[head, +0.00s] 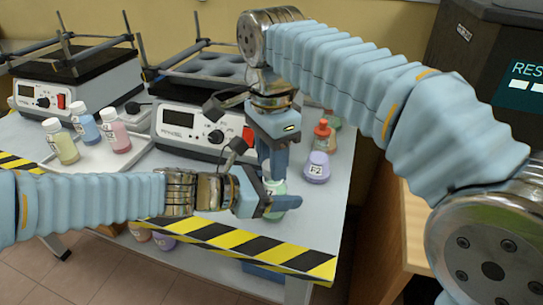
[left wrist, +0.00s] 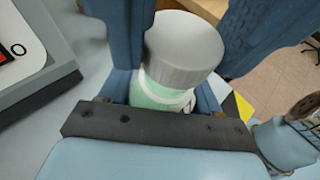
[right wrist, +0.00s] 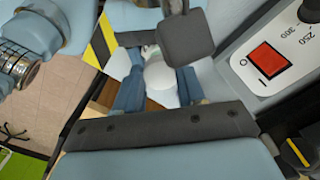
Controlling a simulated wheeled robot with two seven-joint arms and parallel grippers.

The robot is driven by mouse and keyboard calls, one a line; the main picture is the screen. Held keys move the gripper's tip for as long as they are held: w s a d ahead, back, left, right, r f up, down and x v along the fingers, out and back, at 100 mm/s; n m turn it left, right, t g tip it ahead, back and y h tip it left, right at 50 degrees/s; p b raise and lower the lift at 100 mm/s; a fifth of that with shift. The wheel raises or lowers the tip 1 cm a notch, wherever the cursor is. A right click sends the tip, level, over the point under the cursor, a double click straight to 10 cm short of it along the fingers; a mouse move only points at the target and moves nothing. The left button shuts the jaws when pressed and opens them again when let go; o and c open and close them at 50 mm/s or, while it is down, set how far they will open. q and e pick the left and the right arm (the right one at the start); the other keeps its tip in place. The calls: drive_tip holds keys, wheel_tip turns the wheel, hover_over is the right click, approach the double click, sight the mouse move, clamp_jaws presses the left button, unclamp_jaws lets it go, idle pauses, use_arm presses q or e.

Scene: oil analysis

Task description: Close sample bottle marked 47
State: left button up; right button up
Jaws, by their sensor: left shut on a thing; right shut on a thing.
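The sample bottle (head: 281,213) with pale green contents stands near the table's front right; my grippers hide most of it and its label cannot be read. My left gripper (head: 268,203) is shut around its body from the left. In the left wrist view the green bottle (left wrist: 165,95) sits between the fingers, with a grey ribbed cap (left wrist: 186,50) on its top. My right gripper (head: 273,178) comes from above, its fingers shut on either side of the cap, which looks white in the right wrist view (right wrist: 160,75). Whether the cap is fully tightened cannot be told.
A purple flask (head: 317,168) and an orange-topped bottle (head: 324,133) stand just right of the grippers. A shaker (head: 190,128) is close behind. A tray (head: 105,160) with several bottles is at left. Striped tape (head: 240,242) marks the front edge.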

drive_tip(key=shift+f, duration=0.55)
drive_tip(key=m, duration=0.6)
drive_tip(key=shift+m, duration=0.4)
drive_tip(key=o, duration=1)
drive_tip(key=shift+r, duration=2.2)
drive_tip(key=shift+c, duration=0.4)
